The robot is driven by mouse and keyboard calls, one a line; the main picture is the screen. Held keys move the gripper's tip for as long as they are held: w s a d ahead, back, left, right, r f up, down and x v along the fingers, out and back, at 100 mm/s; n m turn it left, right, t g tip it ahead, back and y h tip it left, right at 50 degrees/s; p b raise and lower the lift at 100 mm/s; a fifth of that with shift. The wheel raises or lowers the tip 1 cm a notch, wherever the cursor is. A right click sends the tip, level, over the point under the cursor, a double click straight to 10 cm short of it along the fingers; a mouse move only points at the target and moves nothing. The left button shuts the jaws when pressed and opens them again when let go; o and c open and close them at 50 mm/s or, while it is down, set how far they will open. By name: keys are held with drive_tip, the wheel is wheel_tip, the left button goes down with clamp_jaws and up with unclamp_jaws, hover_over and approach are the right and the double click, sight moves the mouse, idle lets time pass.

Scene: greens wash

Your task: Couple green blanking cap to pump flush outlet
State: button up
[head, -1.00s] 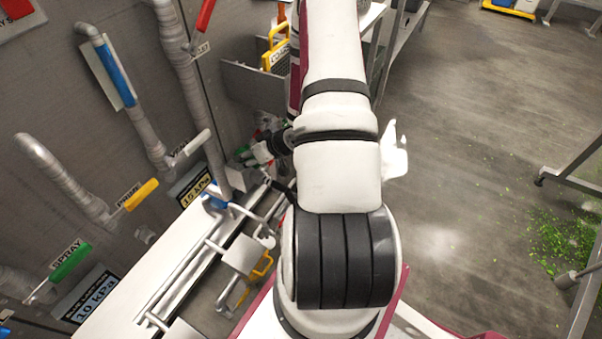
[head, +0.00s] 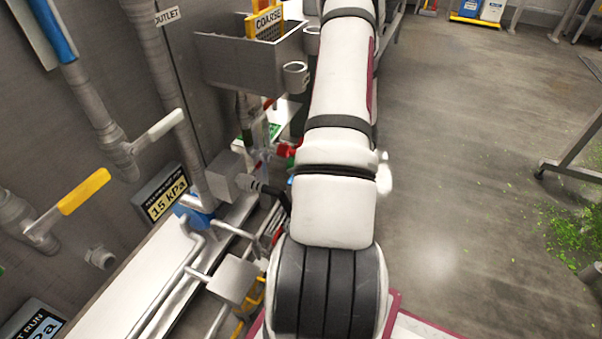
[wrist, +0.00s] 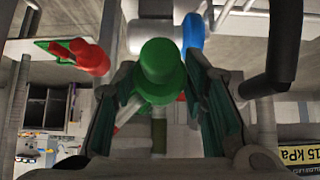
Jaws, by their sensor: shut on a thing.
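In the wrist view the green blanking cap (wrist: 160,72) sits between the two dark green fingers of my gripper (wrist: 163,88), which is shut on it. The cap points away from the camera, towards grey pipework and a blue pipe part (wrist: 193,38). I cannot tell whether the cap touches anything beyond it. The pump flush outlet cannot be picked out with certainty; the cap and fingers hide what lies behind. In the head view my own arm hides the gripper and cap.
A red handle (wrist: 90,57) is left of the gripper in the wrist view, and a black curved hose (wrist: 283,50) right. The head view shows a grey trough (head: 240,70), a yellow handle (head: 84,191), a wall gauge (head: 165,198) and a grey box (head: 232,278). Open floor lies right.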

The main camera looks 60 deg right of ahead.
sight(271, 159)
drive_tip(key=shift+s+p, duration=0.1)
drive_tip(key=shift+p, duration=0.35)
drive_tip(key=shift+w+a+p, duration=0.15)
drive_tip(key=shift+w+p, duration=0.25)
drive_tip(key=shift+w, duration=2.5)
drive_tip(key=shift+p, duration=0.95)
drive_tip(key=shift+w+a, duration=0.15)
drive_tip(key=shift+w, duration=1.5)
drive_tip(key=shift+w+p, duration=0.3)
